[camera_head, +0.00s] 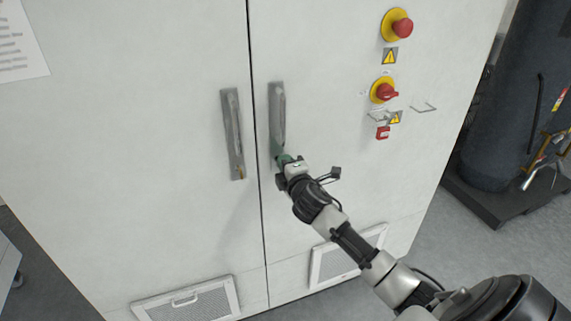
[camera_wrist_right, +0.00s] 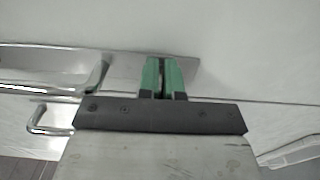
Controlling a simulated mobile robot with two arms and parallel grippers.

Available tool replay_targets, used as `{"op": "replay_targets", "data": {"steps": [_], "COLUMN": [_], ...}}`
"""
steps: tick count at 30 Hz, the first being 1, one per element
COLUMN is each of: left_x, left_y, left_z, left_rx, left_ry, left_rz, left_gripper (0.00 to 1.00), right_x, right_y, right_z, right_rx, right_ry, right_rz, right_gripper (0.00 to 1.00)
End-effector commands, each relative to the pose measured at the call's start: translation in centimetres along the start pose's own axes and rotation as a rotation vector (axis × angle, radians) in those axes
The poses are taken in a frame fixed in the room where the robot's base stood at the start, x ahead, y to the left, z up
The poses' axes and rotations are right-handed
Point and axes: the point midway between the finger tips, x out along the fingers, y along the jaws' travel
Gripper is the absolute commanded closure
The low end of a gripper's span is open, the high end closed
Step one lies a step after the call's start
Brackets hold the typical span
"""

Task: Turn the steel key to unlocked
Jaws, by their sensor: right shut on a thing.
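My right gripper (camera_head: 284,160) is at the lower end of the right door's handle plate (camera_head: 277,105). In the right wrist view its green fingertips (camera_wrist_right: 163,77) are shut close together at the end of the metal plate (camera_wrist_right: 122,66). They hold a thin piece between them, which fits the steel key. The key is almost wholly hidden by the fingers, so its turn angle cannot be read. The left door's handle plate (camera_head: 232,135) has a small brass-coloured lock part (camera_head: 241,173) at its lower end. My left gripper is not in view.
Both cabinet doors look closed along the dark seam (camera_head: 255,150). A red button on yellow (camera_head: 403,27), a red rotary switch (camera_head: 387,93) and a red padlock (camera_head: 383,132) are at the right. A dark tank (camera_head: 520,100) stands beside the cabinet.

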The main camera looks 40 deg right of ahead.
Motion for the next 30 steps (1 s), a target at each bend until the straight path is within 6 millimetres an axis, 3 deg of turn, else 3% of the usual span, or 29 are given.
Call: {"op": "replay_targets", "data": {"steps": [17, 18, 23, 30], "left_x": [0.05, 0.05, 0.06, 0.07], "left_y": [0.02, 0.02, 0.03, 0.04], "left_z": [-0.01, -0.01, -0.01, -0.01], "left_rx": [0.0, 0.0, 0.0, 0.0], "left_ry": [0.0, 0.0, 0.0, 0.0], "left_rz": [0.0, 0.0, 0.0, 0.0], "left_gripper": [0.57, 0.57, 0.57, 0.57], "right_x": [0.01, 0.01, 0.01, -0.02], "right_y": [-0.03, -0.03, -0.03, -0.05], "right_z": [0.07, 0.06, 0.05, 0.02], "right_rx": [0.035, 0.035, 0.034, 0.033], "right_ry": [-0.001, -0.001, -0.001, 0.0], "right_rz": [0.0, 0.0, 0.0, 0.0], "right_gripper": [1.0, 0.92, 0.69, 0.69]}}
